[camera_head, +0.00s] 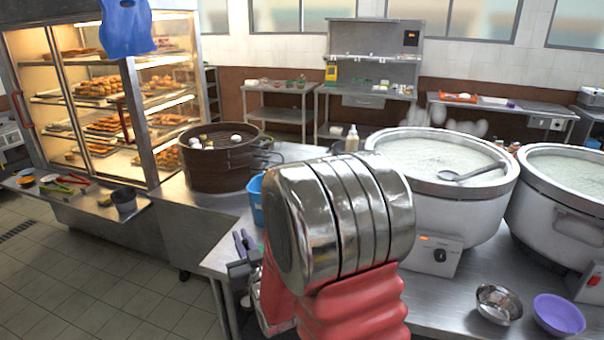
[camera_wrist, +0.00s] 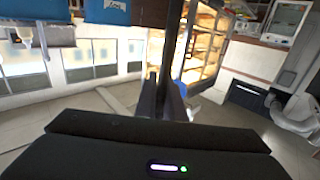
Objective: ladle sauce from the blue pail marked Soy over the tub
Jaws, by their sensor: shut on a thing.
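A blue pail (camera_head: 256,205) stands on the counter, mostly hidden behind my arm in the head view; no marking on it is readable. My gripper (camera_head: 243,245) is left of my arm, near the counter's front left edge and apart from the pail. In the wrist view my gripper (camera_wrist: 168,103) is shut on a long dark handle (camera_wrist: 178,42) that runs up out of the picture. Its far end is out of view, so no ladle bowl shows.
Two big white congee pots (camera_head: 455,215) (camera_head: 565,215) stand on the counter at right; a ladle (camera_head: 470,173) lies in the nearer one. A steel bowl (camera_head: 498,305) and a purple bowl (camera_head: 559,315) sit in front. A brown steamer (camera_head: 215,165) stands behind left. The tiled floor at left is clear.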

